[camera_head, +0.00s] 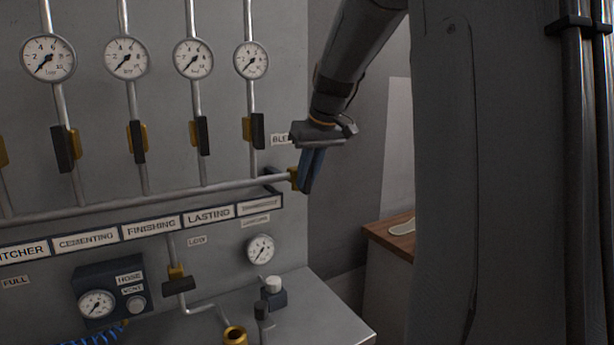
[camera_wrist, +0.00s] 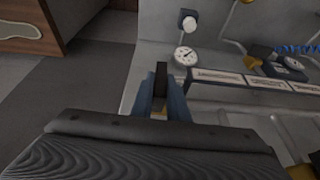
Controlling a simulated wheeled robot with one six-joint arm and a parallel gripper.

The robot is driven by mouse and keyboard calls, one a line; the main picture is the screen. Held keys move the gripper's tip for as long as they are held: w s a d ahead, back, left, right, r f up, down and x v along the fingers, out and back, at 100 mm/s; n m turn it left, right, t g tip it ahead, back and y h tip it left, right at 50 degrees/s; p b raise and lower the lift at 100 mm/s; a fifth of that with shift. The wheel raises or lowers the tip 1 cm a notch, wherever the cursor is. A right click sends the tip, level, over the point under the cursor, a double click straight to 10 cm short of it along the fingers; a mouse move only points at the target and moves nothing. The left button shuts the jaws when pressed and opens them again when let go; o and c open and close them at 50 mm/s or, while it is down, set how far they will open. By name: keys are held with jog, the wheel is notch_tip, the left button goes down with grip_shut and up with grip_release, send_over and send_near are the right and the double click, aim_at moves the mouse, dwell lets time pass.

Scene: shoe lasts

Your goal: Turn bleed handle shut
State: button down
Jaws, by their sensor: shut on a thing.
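The bleed valve's brass body (camera_head: 294,178) sits at the right end of the horizontal pipe, below a partly covered label reading "BLE" (camera_head: 280,139). My gripper (camera_head: 307,182) comes down from above, its blue fingers beside the brass body. In the wrist view the dark bleed handle (camera_wrist: 161,78) stands between the two blue fingers of my gripper (camera_wrist: 161,98), which are shut on it. In the head view the fingers hide most of the handle, so its exact angle is hard to tell.
Several dark-handled valves (camera_head: 253,130) stand on vertical pipes under gauges (camera_head: 251,60). A label rail (camera_head: 208,217) runs below the horizontal pipe (camera_head: 150,197). A lower gauge (camera_head: 261,249) and a white-topped knob (camera_head: 273,285) are beneath. A wooden-topped cabinet (camera_head: 392,237) stands right.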

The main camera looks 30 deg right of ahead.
jog(key=y, duration=0.1)
jog(key=y+p, duration=0.1)
jog(key=y, duration=0.1)
jog(key=shift+d+m, duration=0.3)
jog(key=shift+m, duration=0.1)
jog(key=y, duration=0.3)
jog(key=m+y, duration=0.1)
jog(key=y, duration=0.1)
jog(key=shift+d+f, duration=0.2)
jog(key=shift+f, duration=0.05)
jog(key=m+y, duration=0.1)
jog(key=y, duration=0.1)
jog(key=t+y+b, duration=0.1)
jog(key=y, duration=0.2)
jog(key=m+y+b, duration=0.1)
jog(key=y, duration=0.2)
jog(key=shift+f+m+t, duration=0.3)
jog(key=shift+t, duration=0.1)
jog(key=c, duration=1.7)
grip_release()
jog(key=shift+b, duration=0.3)
jog(key=b+v, duration=0.2)
jog(key=v, duration=0.5)
jog(key=shift+d+f, duration=0.1)
jog(key=shift+d, duration=0.35)
